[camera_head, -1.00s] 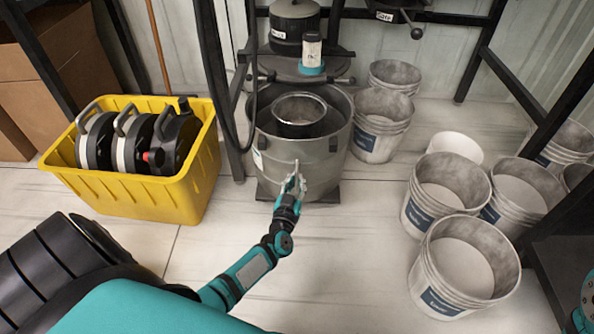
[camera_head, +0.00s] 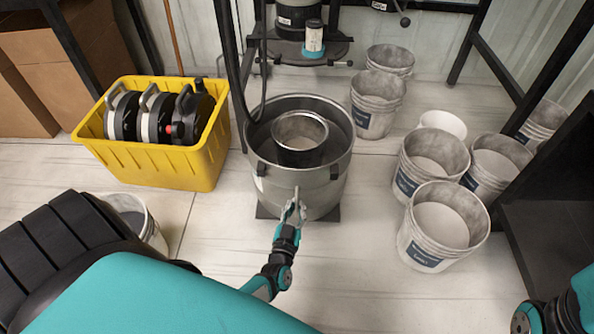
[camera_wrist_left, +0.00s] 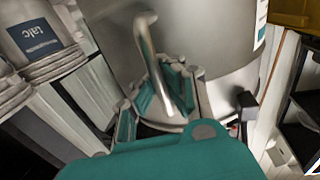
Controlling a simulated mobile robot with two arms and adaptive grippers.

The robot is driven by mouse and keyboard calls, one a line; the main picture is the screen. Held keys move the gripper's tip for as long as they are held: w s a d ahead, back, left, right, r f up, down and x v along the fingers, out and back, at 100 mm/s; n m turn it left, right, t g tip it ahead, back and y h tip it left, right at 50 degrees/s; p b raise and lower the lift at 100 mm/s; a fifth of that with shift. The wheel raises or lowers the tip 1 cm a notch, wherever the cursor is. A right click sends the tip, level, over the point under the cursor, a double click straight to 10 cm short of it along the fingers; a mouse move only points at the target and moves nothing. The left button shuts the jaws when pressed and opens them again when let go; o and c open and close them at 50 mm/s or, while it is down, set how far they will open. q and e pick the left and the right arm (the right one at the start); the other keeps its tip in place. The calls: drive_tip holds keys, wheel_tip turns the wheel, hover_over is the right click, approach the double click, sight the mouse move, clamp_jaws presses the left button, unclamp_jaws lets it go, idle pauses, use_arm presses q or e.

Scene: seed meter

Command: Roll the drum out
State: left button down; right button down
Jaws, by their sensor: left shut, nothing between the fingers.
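The grey metal drum (camera_head: 325,195) stands upright in the middle of the head view on a dark, flat base (camera_head: 333,215). A smaller round metal container (camera_head: 300,135) sits inside its open top. My left gripper (camera_head: 297,197) is at the drum's near side, by its upright handle. In the left wrist view the drum wall (camera_wrist_left: 205,30) fills the top, and the bent metal handle (camera_wrist_left: 150,55) runs down in front of my left fingers (camera_wrist_left: 165,100). These fingers are shut, with no grip on the handle. My right gripper is out of view.
The machine's round plate (camera_head: 310,55) is behind the drum. Another bucket (camera_head: 150,228) is by my base. The floor right of my left arm is clear.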

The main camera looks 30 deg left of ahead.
use_arm(q)
drive_tip(key=shift+s+d, duration=0.2)
drive_tip(key=shift+s, duration=0.1)
drive_tip(key=c, duration=1.4)
unclamp_jaws()
drive_tip(key=shift+r, duration=0.1)
wheel_tip(320, 180, up, 10)
drive_tip(key=shift+f, duration=0.1)
